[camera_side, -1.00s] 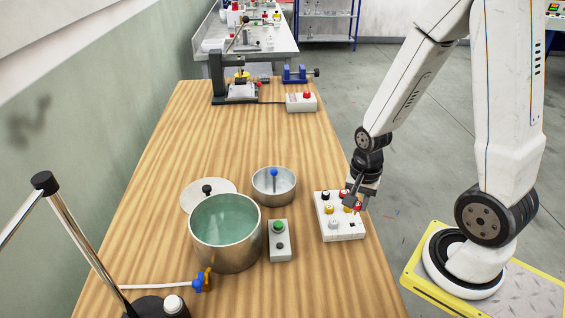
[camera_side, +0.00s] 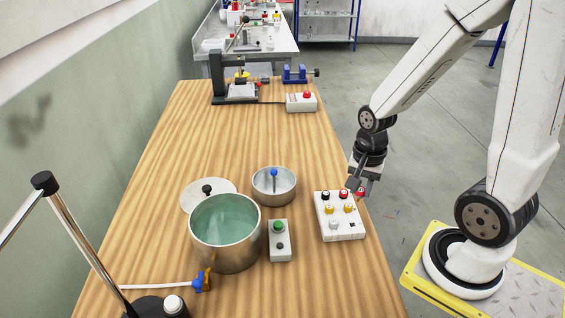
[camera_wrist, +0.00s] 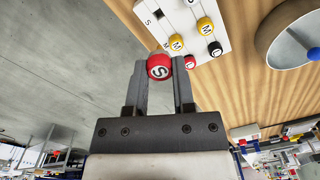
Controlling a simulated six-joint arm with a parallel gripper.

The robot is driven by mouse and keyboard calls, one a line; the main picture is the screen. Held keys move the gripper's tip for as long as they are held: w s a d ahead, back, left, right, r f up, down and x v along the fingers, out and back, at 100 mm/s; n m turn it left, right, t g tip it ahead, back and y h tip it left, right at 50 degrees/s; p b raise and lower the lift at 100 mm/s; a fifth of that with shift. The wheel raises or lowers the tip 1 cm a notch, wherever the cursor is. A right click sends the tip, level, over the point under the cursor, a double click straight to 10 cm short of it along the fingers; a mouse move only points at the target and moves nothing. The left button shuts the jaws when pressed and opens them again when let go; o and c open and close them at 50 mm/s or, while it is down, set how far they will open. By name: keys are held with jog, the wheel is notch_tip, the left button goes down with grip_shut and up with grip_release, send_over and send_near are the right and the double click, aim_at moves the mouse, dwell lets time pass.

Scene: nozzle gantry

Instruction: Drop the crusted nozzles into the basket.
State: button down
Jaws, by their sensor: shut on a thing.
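My gripper (camera_side: 357,188) is shut on a red nozzle marked S (camera_wrist: 159,67), held between the fingertips above the far right edge of the white nozzle tray (camera_side: 350,232); the held nozzle also shows in the side view (camera_side: 361,193). The tray holds a black nozzle (camera_side: 325,196), another red nozzle (camera_side: 343,194), two yellow nozzles (camera_side: 329,209) and a pale one (camera_side: 333,224). I cannot tell from these views which nozzles are crusted. A round metal vessel with a blue-topped post, apparently the basket (camera_side: 289,196), stands left of the tray. No nozzle shows in it.
A large pot of green liquid (camera_side: 200,247) stands at the front left, its lid (camera_side: 219,187) behind it. A grey button box (camera_side: 280,252) lies between pot and tray. A press (camera_side: 220,85) and red-button box (camera_side: 298,104) are at the back.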

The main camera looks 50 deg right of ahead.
aim_at(360, 189)
jog(key=shift+r, duration=0.15)
jog(key=shift+r, duration=1.35)
jog(key=shift+w, duration=0.1)
jog(key=shift+w, duration=0.15)
jog(key=w+a, duration=0.2)
jog(key=w, duration=0.8)
jog(key=w+a+f, duration=0.1)
jog(key=w+a, duration=0.1)
jog(key=w, duration=0.9)
jog(key=shift+w, duration=0.25)
jog(key=shift+a+f, duration=0.1)
jog(key=shift+f, duration=0.2)
